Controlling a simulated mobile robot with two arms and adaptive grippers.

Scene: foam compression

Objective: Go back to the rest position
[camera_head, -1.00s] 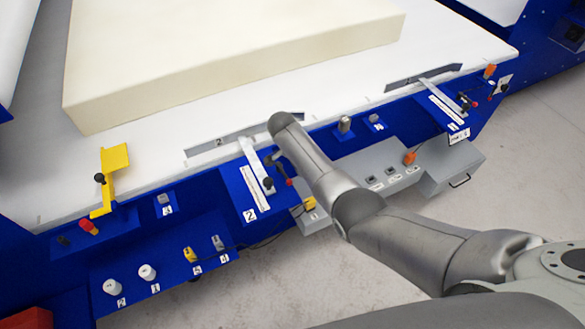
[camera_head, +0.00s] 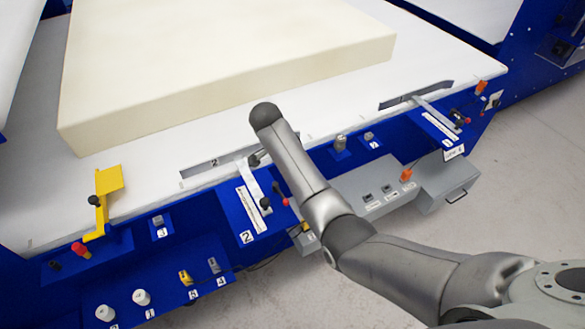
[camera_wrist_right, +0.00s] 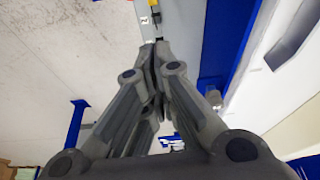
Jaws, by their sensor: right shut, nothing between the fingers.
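My right arm (camera_head: 318,195) reaches in from the lower right, over the blue front edge of the machine. Its rounded wrist end lies over the white table near lever 2. My right gripper (camera_wrist_right: 154,43) fills the middle of the right wrist view. Its fingers are together with nothing between them. In the head view the gripper is mostly hidden behind the arm. My left gripper is in neither view.
A cream foam block (camera_head: 220,70) lies on the white table (camera_head: 35,190). The blue front panel (camera_head: 165,265) carries knobs, switches and levers, with a yellow bracket (camera_head: 108,185) at left. A grey control box (camera_head: 447,185) sticks out at right. Bare floor (camera_head: 500,215) lies in front.

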